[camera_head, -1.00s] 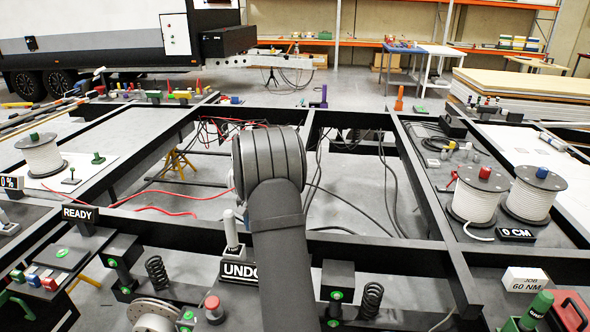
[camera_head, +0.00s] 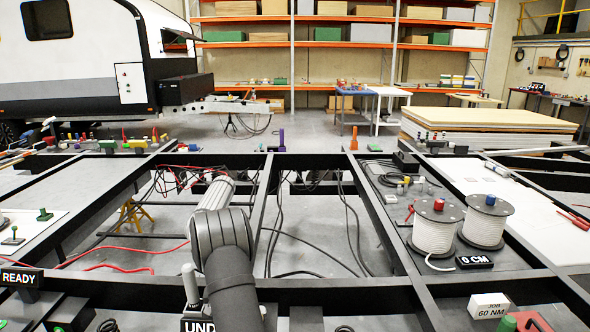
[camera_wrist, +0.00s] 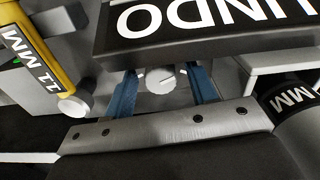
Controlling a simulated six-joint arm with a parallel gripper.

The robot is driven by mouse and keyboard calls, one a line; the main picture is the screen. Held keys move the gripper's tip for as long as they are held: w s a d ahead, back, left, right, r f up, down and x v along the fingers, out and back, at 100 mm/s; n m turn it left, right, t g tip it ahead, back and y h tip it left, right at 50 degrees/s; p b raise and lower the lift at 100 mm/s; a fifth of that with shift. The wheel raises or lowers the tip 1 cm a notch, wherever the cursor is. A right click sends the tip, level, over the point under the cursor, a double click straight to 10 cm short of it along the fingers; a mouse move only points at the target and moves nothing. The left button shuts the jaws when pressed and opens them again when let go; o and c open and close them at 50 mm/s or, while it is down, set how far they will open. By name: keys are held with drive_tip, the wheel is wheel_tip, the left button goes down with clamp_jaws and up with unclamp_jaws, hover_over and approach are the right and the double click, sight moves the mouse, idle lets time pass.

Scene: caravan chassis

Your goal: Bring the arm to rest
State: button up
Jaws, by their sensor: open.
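My gripper (camera_wrist: 163,86) shows in the wrist view as two blue fingers standing apart, left and right. A pale round knob with a dark mark (camera_wrist: 160,78) appears between them; I cannot tell whether they touch it. A black sign with white letters, partly reading "UNDO" (camera_wrist: 205,18), lies just beyond the fingers. In the head view my arm (camera_head: 222,245) rises from the bottom edge and bends away over the chassis frame. My gripper cannot be made out there.
In the wrist view, a yellow tool marked "11 MM" (camera_wrist: 30,55) is left of the fingers and a dark cylinder marked "MM" (camera_wrist: 290,97) right. In the head view, black chassis beams (camera_head: 392,240) surround open gaps with hanging cables. Two cable reels (camera_head: 436,232) (camera_head: 484,226) stand right.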

drive_tip(key=shift+r, duration=0.1)
idle(0.3)
wheel_tip(320, 180, up, 17)
wheel_tip(320, 180, down, 17)
drive_tip(key=shift+f, duration=0.15)
drive_tip(key=m, duration=0.4)
drive_tip(key=shift+r+m, duration=0.4)
drive_tip(key=shift+m, duration=0.1)
wheel_tip(320, 180, up, 17)
drive_tip(key=shift+s+d+f+n+t+y, duration=0.1)
drive_tip(key=shift+s+d+f+n+t, duration=0.1)
drive_tip(key=shift+s+n+t, duration=0.6)
drive_tip(key=shift+s+d+f+n+t+y, duration=0.2)
drive_tip(key=shift+s+n+t, duration=0.25)
drive_tip(key=shift+s+n, duration=0.55)
drive_tip(key=shift+s+d+f+n+t, duration=0.15)
drive_tip(key=shift+s+d+n+t, duration=0.1)
drive_tip(key=shift+s+n+t, duration=0.55)
